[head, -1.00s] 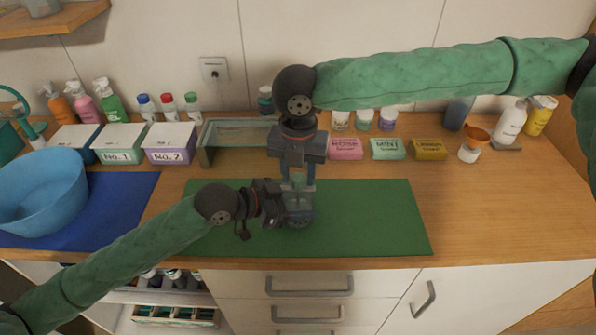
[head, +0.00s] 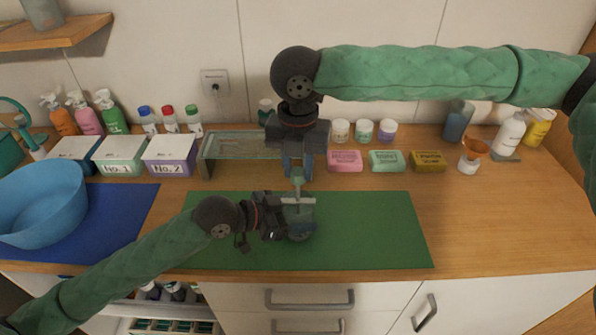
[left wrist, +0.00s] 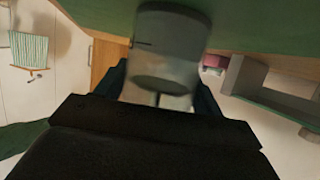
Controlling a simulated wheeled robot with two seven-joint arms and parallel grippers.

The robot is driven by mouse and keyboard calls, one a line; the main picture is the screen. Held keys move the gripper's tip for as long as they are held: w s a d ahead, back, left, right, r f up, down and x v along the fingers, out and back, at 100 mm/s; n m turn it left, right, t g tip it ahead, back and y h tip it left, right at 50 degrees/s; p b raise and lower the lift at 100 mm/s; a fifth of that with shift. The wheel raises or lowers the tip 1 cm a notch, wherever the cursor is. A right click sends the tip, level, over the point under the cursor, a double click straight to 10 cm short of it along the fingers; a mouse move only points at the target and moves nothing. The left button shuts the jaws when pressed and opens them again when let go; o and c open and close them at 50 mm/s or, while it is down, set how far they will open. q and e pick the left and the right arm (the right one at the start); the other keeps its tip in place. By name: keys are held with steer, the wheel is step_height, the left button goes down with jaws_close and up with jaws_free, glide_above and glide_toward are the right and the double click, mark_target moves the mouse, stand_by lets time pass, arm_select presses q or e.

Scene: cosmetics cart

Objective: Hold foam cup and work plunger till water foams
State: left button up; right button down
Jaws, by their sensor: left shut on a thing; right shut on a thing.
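The foam cup (head: 301,222) is a clear, greyish cup standing on the green mat (head: 370,230). My left gripper (head: 284,219) is shut on its side from the left. In the left wrist view the cup (left wrist: 172,55) fills the space between the fingers. The plunger (head: 298,184) rises from the top of the cup, with a pale knob and a flat lid part below it. My right gripper (head: 298,172) points down from above and is shut on the plunger's top. The water or foam inside the cup cannot be made out.
A blue basin (head: 40,205) stands on a blue mat at the left. Boxes No.1 (head: 120,155) and No.2 (head: 171,155), a glass-topped stand (head: 245,146) and soap boxes (head: 387,161) line the back. The mat's right half is clear.

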mark_target(298, 171)
steer(key=c, duration=1.4)
jaws_free()
steer(key=shift+o, duration=0.2)
step_height(298, 171, up, 12)
